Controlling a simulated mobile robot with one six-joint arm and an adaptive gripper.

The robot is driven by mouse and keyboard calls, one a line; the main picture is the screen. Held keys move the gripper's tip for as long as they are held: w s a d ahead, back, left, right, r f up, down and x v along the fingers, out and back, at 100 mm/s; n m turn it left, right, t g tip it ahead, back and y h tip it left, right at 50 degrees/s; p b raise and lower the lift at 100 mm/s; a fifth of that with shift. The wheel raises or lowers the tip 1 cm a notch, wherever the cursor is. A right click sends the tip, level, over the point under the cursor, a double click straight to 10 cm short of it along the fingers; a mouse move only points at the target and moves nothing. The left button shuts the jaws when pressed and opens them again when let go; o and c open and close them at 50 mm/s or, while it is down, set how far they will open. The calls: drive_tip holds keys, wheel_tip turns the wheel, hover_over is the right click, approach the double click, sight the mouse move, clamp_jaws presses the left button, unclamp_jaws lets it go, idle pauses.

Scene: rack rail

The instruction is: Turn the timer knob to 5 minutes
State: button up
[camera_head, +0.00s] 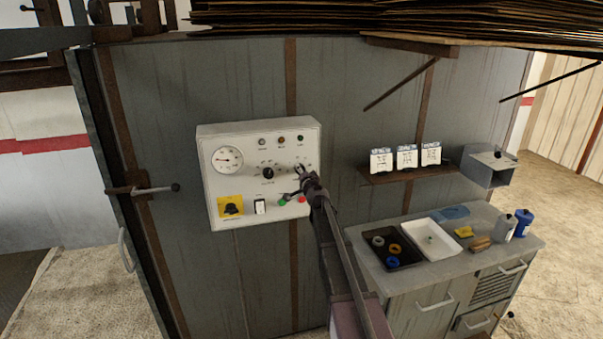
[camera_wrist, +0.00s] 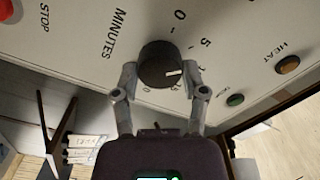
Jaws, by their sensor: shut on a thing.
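The timer knob (camera_wrist: 157,62) is a round black dial with a short white mark, set on the pale control panel (camera_wrist: 100,70). In the wrist view the mark lies on the knob's right side; I cannot tell exactly which number it lines up with. The printed 0, 5 and MINUTES show around the knob. My gripper (camera_wrist: 162,78) has one finger on each side of the knob and is shut on it. In the head view my gripper (camera_head: 303,178) is at the right part of the panel and largely hides the knob.
The panel also has a gauge (camera_head: 227,160), another black knob (camera_head: 268,173), a yellow plate with a black knob (camera_head: 231,206), a switch (camera_head: 260,206) and a red stop button (camera_head: 302,199).

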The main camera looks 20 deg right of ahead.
drive_tip(key=shift+w+n, duration=0.15)
drive_tip(key=shift+n, duration=0.95)
drive_tip(key=o, duration=1.2)
drive_tip(key=shift+c, duration=0.2)
drive_tip(key=shift+s, duration=0.2)
drive_tip(key=s, duration=1.1)
drive_tip(key=shift+s, duration=0.4)
